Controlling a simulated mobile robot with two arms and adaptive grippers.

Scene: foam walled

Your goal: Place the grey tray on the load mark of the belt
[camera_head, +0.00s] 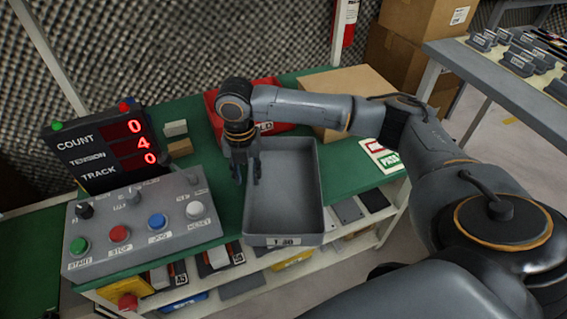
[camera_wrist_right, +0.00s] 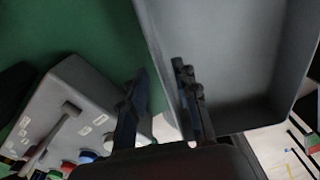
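The grey tray (camera_head: 284,215) is empty and rests on the green bench top, its front wall with a white label at the bench's front edge. My right gripper (camera_head: 248,178) points down at the tray's left wall. In the right wrist view, the tray (camera_wrist_right: 240,60) fills the right side. The right gripper's fingers (camera_wrist_right: 160,85) are apart, one outside the left wall and one over the tray's inside, with a gap visible between them. My left gripper is not in view. I cannot make out a belt or load mark.
A control panel (camera_head: 145,222) with buttons and a display (camera_head: 108,150) stand left of the tray. A red bin (camera_head: 213,112) and cardboard box (camera_head: 345,88) are behind it. A shelf with flat parts lies below. Some green bench top (camera_head: 226,190) is clear between panel and tray.

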